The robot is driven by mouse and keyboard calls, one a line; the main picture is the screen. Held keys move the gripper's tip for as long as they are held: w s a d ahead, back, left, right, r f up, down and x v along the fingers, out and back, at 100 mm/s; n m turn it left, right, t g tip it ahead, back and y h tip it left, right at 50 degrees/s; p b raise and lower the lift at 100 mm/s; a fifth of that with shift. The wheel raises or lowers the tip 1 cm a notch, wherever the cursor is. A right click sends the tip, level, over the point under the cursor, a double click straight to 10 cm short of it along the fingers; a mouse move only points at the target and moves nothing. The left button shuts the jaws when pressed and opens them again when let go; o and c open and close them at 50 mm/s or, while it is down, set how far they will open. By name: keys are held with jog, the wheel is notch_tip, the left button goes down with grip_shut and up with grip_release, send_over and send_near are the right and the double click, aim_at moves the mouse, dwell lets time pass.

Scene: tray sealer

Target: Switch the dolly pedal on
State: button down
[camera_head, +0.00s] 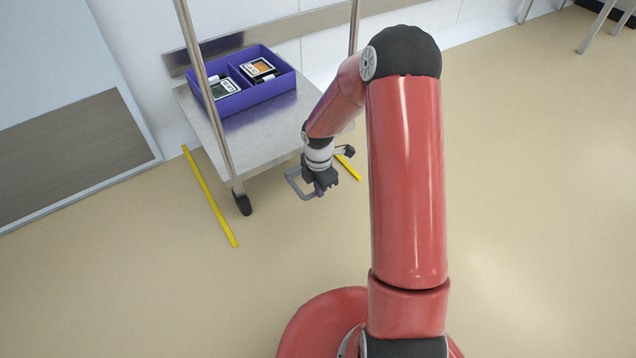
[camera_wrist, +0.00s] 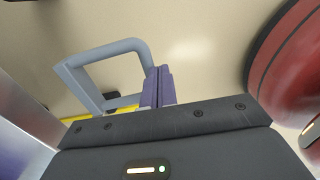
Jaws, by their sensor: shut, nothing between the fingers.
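The dolly (camera_head: 259,141) is a steel cart with upright posts, standing against the wall in the head view. A grey loop-shaped bar, which looks like its pedal (camera_head: 293,181), sticks out at its front low over the floor. The pedal (camera_wrist: 88,88) also shows in the wrist view, left of my fingers. My gripper (camera_head: 320,190) points down at the right end of the loop. Its purple fingers (camera_wrist: 158,86) are together and empty. The fingers overlap the loop's right side in view; I cannot tell whether they touch it. The pedal's mounting is hidden.
A purple divided bin (camera_head: 250,100) with several packs rests on the dolly. A black caster (camera_head: 242,204) stands at its front left corner. Yellow floor strips (camera_head: 209,195) flank the dolly. The floor in front is clear.

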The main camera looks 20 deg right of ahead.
notch_tip(320, 180, down, 6)
jog(key=b, duration=0.1)
dwell(0.4)
jog(key=shift+w+f, duration=0.1)
dwell(0.5)
